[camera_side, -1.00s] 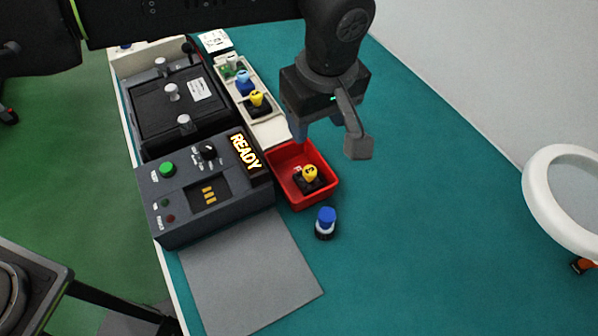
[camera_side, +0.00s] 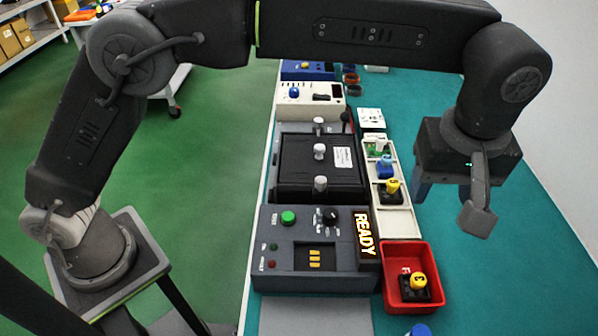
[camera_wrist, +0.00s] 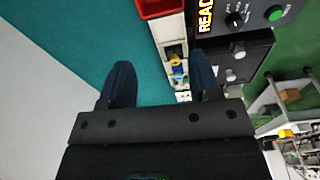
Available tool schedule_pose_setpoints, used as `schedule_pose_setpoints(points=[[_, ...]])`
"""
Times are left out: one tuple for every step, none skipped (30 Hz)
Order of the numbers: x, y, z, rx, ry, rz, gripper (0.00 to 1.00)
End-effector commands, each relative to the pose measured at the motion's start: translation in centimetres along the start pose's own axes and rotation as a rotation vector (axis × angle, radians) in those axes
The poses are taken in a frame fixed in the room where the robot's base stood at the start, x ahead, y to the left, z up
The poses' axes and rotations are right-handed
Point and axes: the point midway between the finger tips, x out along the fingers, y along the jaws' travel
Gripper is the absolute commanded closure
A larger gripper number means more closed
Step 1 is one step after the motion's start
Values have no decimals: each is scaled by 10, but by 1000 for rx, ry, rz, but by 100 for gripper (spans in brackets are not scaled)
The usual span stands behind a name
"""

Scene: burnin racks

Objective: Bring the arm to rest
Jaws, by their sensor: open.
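My gripper (camera_side: 450,192) hangs above the teal bench top at the right of the side view, to the right of the cream tray and clear of everything. In the wrist view its two dark fingers (camera_wrist: 163,82) stand wide apart with nothing between them in their grip. My arm is raised and stretched across the top of the side view.
A red bin (camera_side: 433,262) holds a yellow-topped part (camera_side: 417,281). A cream tray (camera_side: 402,226) holds several coloured parts. The grey tester (camera_side: 290,262) reads READY; a black fixture (camera_side: 322,160) stands behind it. A blue-capped part (camera_side: 419,331) is cut off below. Bench at right is clear.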

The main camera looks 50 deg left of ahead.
Motion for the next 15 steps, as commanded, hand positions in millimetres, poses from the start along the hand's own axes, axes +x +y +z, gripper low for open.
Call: schedule_pose_setpoints(points=[[-15,-16,-20,20,1,22,43],[-21,-25,-30,41,1,32,43],[-30,-40,-43,71,3,48,43],[-36,-50,-52,92,6,61,43],[-41,-62,-61,115,9,72,43],[-47,-78,-71,144,15,88,43],[-51,-90,-78,166,21,99,43],[-55,-102,-84,188,28,109,43],[-59,-119,-92,217,38,123,43],[-62,-132,-97,239,46,133,43],[-64,-145,-101,259,55,143,43],[-67,-162,-106,288,68,156,43],[-68,-175,-109,310,78,163,43],[-69,-188,-111,332,91,172,43],[-69,-206,-113,361,107,181,43]])
